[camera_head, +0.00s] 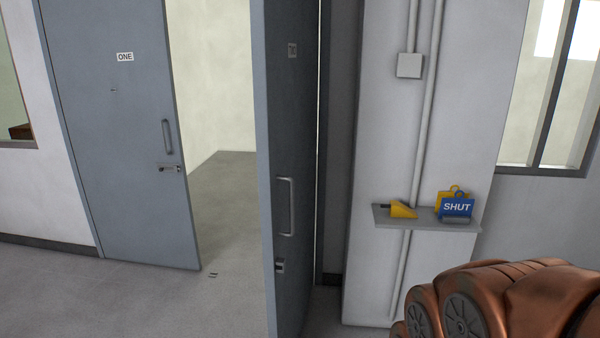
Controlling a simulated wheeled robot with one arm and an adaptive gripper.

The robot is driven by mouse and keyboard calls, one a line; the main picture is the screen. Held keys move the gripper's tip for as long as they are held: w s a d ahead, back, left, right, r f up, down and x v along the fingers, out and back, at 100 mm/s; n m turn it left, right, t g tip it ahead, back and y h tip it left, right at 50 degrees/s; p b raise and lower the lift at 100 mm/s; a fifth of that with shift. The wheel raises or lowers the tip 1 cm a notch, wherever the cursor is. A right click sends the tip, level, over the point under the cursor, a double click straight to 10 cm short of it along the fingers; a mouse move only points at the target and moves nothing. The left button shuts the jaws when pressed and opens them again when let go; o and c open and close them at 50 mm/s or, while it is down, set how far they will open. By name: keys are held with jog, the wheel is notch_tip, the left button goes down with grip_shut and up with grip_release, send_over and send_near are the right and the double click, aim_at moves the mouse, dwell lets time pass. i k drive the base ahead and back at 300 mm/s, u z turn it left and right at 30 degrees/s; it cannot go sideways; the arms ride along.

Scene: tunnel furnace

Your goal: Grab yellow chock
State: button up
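The yellow chock (403,210) is a small wedge on the left part of a narrow grey wall shelf (427,222). It has a dark piece at its left end, and its slope falls to the right. My copper-coloured arm shows at the lower right, below and to the right of the shelf. My gripper's fingers cannot be made out, so whether it is open or shut is not shown. Nothing covers the chock.
A grey door (290,120) stands open left of the shelf. Another door labelled ONE (110,150) is further left. Conduits (433,100) run down the wall behind the shelf.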

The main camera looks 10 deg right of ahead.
aim_at(396, 209)
jog(key=z, duration=0.45)
jog(key=i, duration=2)
jog(key=u, duration=1.35)
jog(key=i, duration=0.3)
jog(key=u, duration=0.2)
